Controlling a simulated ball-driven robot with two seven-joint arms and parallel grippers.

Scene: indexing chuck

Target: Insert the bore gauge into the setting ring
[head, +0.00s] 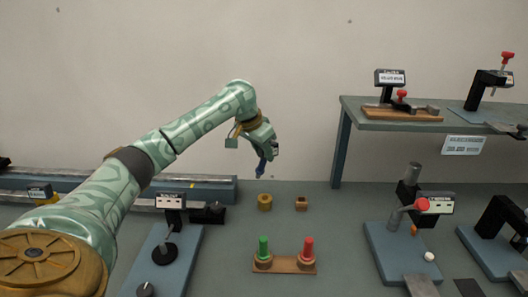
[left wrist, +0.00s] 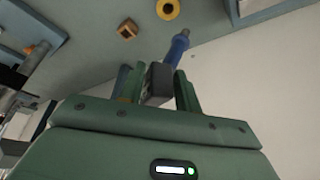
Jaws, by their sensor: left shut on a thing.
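The bore gauge has a blue stem (head: 261,166) that points down below my left gripper (head: 269,147) in the head view. In the left wrist view, my left gripper (left wrist: 157,88) is shut on the gauge's dark block body, and the blue stem with a grey tip (left wrist: 178,46) sticks out beyond the fingers. A yellow ring (head: 265,202), which looks like the setting ring, stands on the table below the gauge and apart from it. The ring (left wrist: 167,9) also shows in the left wrist view, with a dark hole. My right gripper is out of view.
A small brown block with a hole (head: 301,204) stands right of the ring. A wooden base (head: 285,265) with green and red handled plugs stands in front. Fixtures on blue plates (head: 385,262) stand at both sides. A raised shelf (head: 370,122) is at right.

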